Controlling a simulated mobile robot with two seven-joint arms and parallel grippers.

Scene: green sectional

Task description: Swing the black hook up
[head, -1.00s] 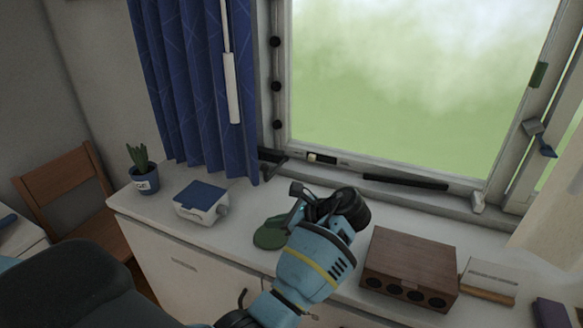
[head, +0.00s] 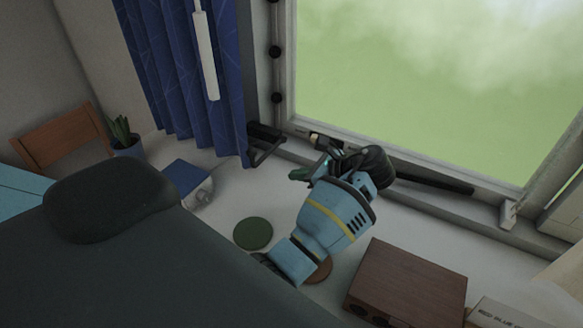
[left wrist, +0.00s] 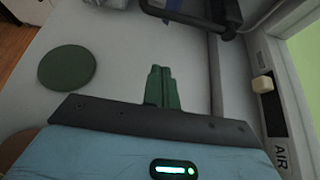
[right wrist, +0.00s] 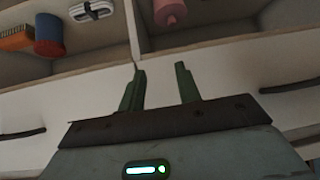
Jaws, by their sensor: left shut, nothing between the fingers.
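The black hook (head: 264,145) is at the lower left corner of the window, beside the blue curtain, and sticks out over the white counter. It also shows as a dark bent bar at the top of the left wrist view (left wrist: 190,18). My left gripper (head: 300,173) is right of and below the hook in the head view, apart from it. Its green fingers are closed together and empty, pointing toward the hook in the left wrist view (left wrist: 160,70). My right gripper (right wrist: 160,68) is open and empty, in front of white drawer fronts; it is not in the head view.
A green disc (head: 253,234) and a brown speaker-like box (head: 408,288) are on the counter. A blue-topped white box (head: 187,180) and a potted plant (head: 124,140) stand at left. A black bar (head: 430,178) runs along the sill. The blue curtain (head: 190,80) hangs close to the hook.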

